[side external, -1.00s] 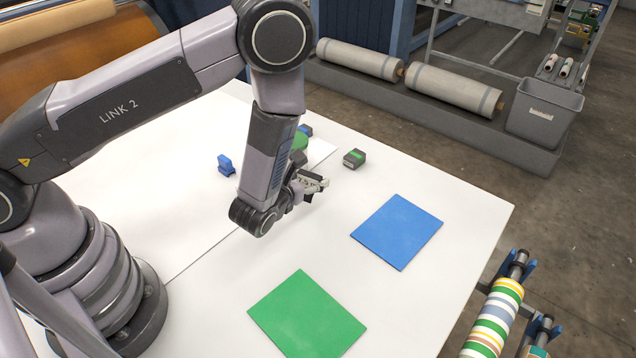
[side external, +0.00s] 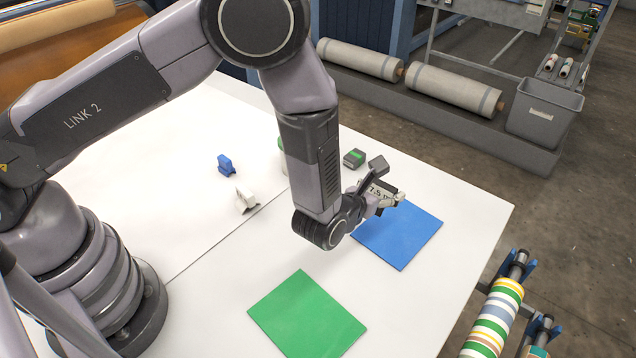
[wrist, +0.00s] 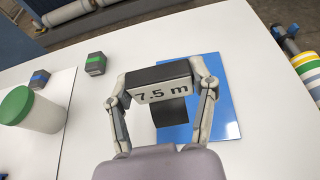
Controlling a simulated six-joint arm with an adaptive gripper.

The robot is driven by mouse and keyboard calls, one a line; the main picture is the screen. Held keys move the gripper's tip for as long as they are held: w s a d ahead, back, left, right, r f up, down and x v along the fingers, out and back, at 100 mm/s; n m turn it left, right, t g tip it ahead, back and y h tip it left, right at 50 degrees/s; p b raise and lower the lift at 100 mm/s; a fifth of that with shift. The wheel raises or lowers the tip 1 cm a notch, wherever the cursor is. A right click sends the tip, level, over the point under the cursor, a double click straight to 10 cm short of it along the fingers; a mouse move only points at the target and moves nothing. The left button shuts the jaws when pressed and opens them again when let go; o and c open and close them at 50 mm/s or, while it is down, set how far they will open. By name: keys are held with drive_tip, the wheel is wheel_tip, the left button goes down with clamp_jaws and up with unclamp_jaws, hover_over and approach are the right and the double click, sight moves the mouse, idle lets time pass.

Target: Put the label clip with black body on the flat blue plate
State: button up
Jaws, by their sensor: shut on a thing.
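My gripper (wrist: 160,98) is shut on the label clip with black body (wrist: 142,76), which has a white face reading "7.5 m". In the side external view, my gripper (side external: 380,200) holds the clip (side external: 378,164) near the far left corner of the flat blue plate (side external: 400,240). The clip appears raised above the plate, though its exact height is unclear. In the wrist view the blue plate (wrist: 225,105) lies behind and right of the clip, partly hidden by it and my fingers.
A flat green plate (side external: 307,315) lies nearer. A white clip (side external: 246,199) and a blue clip (side external: 226,164) stand left. A green-striped dark block (side external: 354,158), a blue-striped one (wrist: 39,79) and a green-lidded white tub (wrist: 33,109) stand on the white table.

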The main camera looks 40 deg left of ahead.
drive_tip(key=w+d+f, duration=0.1)
drive_tip(key=f, duration=0.1)
drive_tip(key=w+f, duration=0.2)
drive_tip(key=w+d+f, duration=0.1)
drive_tip(key=shift+w+d+f, duration=0.35)
drive_tip(key=shift+f, duration=0.05)
drive_tip(key=shift+w+d+f, duration=0.1)
drive_tip(key=shift+w+f, duration=0.1)
drive_tip(key=shift+f, duration=1.6)
drive_tip(key=shift+f, duration=0.15)
drive_tip(key=o, duration=0.9)
drive_tip(key=shift+o, duration=0.2)
